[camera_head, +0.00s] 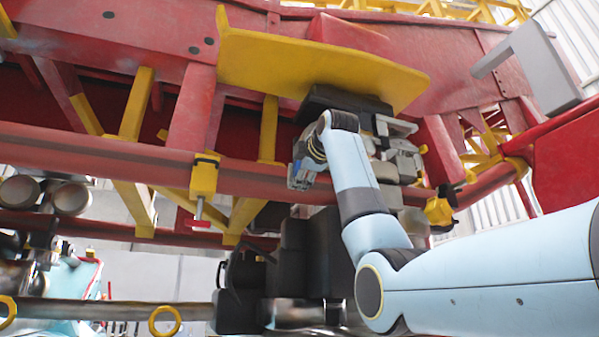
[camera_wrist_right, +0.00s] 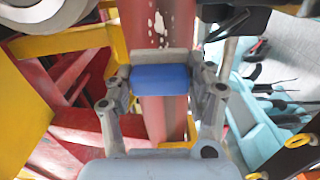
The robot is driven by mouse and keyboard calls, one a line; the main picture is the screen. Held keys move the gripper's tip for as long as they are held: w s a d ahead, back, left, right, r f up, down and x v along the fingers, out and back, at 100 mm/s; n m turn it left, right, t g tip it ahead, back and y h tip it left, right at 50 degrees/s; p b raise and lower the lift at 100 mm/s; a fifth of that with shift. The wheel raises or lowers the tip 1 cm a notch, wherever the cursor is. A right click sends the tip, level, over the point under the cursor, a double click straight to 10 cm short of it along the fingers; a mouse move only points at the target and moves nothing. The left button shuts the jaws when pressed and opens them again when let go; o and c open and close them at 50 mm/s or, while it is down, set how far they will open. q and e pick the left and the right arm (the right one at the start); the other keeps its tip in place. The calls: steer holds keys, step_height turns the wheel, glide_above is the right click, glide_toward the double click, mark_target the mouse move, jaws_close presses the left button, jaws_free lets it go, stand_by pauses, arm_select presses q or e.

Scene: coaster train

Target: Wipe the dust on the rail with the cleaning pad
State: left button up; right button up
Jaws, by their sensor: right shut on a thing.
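The red rail (camera_head: 100,150) runs across the head view as a thick round tube under the red car body. It also shows in the right wrist view, running away from the gripper, with white dust spots (camera_wrist_right: 159,25) on it beyond the pad. My right gripper (camera_wrist_right: 161,78) is shut on the blue cleaning pad (camera_wrist_right: 160,77), which lies across the rail; whether it touches is hard to tell. In the head view the right gripper (camera_head: 305,165) is at the rail, near the middle, its fingertips and the pad mostly hidden. My left gripper is not in view.
Yellow clamps (camera_head: 203,178) and (camera_head: 440,209) sit on the rail to either side of the gripper. A yellow plate (camera_head: 300,62) hangs above. Grey and black machinery (camera_head: 395,160) is close to the right. A light blue cart (camera_wrist_right: 250,125) with tools stands behind.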

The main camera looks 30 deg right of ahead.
steer(key=shift+x, duration=0.8)
steer(key=shift+s+d, duration=0.1)
steer(key=shift+s, duration=0.05)
